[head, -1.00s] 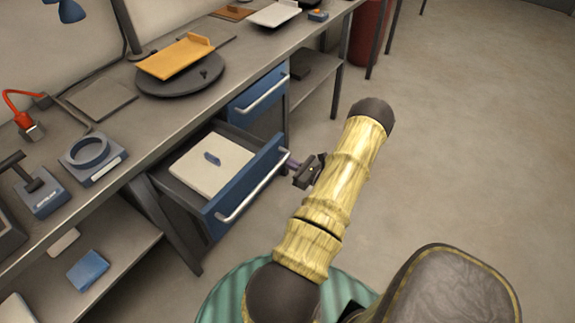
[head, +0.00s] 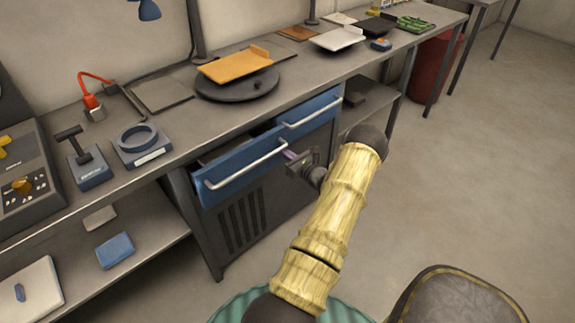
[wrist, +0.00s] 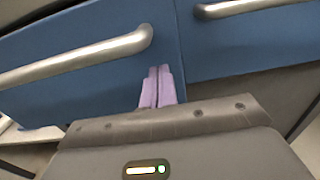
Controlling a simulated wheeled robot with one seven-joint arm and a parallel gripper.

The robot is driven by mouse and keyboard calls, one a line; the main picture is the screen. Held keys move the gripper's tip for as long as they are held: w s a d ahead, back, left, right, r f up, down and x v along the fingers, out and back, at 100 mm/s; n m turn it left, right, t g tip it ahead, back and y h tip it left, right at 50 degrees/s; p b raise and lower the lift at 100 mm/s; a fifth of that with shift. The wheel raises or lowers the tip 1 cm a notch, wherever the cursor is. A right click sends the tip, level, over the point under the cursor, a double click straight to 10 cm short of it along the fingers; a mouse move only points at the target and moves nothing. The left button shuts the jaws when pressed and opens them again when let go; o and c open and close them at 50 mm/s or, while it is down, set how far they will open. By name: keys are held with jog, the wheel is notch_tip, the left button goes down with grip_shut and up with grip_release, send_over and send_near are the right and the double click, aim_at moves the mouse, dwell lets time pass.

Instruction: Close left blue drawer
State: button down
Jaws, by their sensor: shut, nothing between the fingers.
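The left blue drawer (head: 237,172) sits under the bench and is still slightly out, with a dark gap showing above its front. It has a silver bar handle and also shows in the wrist view (wrist: 90,55). My gripper (head: 289,155) is at the right end of that drawer's front, just beyond the end of the handle. In the wrist view my gripper's purple fingers (wrist: 158,86) are together and empty, pointing at the blue front beside the handle's end. Whether the tips touch it is hard to tell. The right blue drawer (head: 322,103) looks shut.
The bench top (head: 205,120) holds a round dark turntable (head: 238,88) with an orange tray, a ring-shaped device (head: 140,140) and a red lamp. A lower shelf (head: 140,235) is at left. A grey stool-like seat (head: 460,295) stands at lower right.

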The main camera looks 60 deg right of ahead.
jog(key=b+x, duration=0.1)
jog(key=x, duration=0.4)
jog(key=shift+w+d+f, duration=0.1)
jog(key=shift+w, duration=0.45)
jog(key=shift+w+r, duration=0.15)
jog(key=shift+r, duration=0.15)
jog(key=shift+r, duration=0.15)
jog(key=shift+s+a+p, duration=0.2)
jog(key=shift+s+p, duration=0.15)
jog(key=shift+s, duration=0.2)
send_near(276, 146)
jog(key=f, duration=0.1)
jog(key=s+d, duration=0.1)
jog(key=f, duration=0.1)
jog(key=shift+s+d+f+p, duration=0.25)
jog(key=shift+s+f+p, duration=0.05)
jog(key=shift+f, duration=0.05)
jog(key=shift+w, duration=0.1)
